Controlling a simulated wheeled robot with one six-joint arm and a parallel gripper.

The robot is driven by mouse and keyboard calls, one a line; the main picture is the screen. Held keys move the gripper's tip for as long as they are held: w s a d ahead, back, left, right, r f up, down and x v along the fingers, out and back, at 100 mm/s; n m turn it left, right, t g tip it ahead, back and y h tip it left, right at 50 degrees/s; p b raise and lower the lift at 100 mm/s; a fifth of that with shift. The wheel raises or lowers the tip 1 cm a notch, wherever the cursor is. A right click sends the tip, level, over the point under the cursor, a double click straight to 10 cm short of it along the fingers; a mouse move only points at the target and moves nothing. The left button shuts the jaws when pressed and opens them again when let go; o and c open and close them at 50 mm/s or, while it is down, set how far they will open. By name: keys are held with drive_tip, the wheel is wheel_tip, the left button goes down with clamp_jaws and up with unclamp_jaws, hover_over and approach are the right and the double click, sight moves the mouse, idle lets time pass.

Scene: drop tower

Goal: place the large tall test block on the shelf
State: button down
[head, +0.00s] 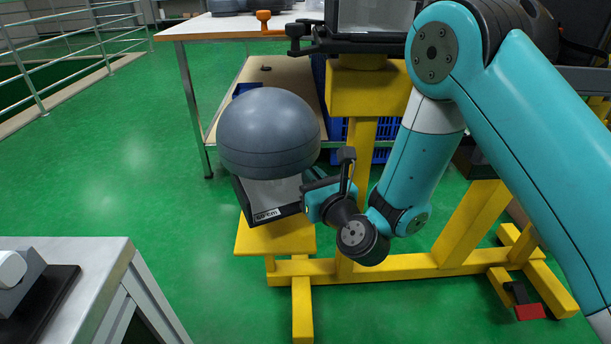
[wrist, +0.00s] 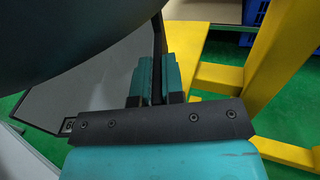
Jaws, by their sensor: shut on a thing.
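In the wrist view my gripper's teal fingers (wrist: 155,78) are shut on a thin black edge of the block, whose dome (wrist: 60,35) fills the upper left. A wooden shelf (head: 222,115) lies under the white table behind, partly hidden by the dome.
A yellow frame (head: 400,268) with posts and floor beams stands right of the block. The white table (head: 225,27) is behind, with blue crates (head: 383,133) beneath. A grey bench (head: 95,262) is at front left. Green floor on the left is clear up to a railing.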

drive_tip(key=shift+f+b, duration=1.4)
drive_tip(key=shift+f, duration=1.5)
drive_tip(key=shift+f, duration=0.1)
drive_tip(key=c, duration=1.7)
unclamp_jaws()
drive_tip(key=shift+f, duration=0.2)
drive_tip(key=o, duration=0.5)
drive_tip(key=shift+s+r, duration=0.1)
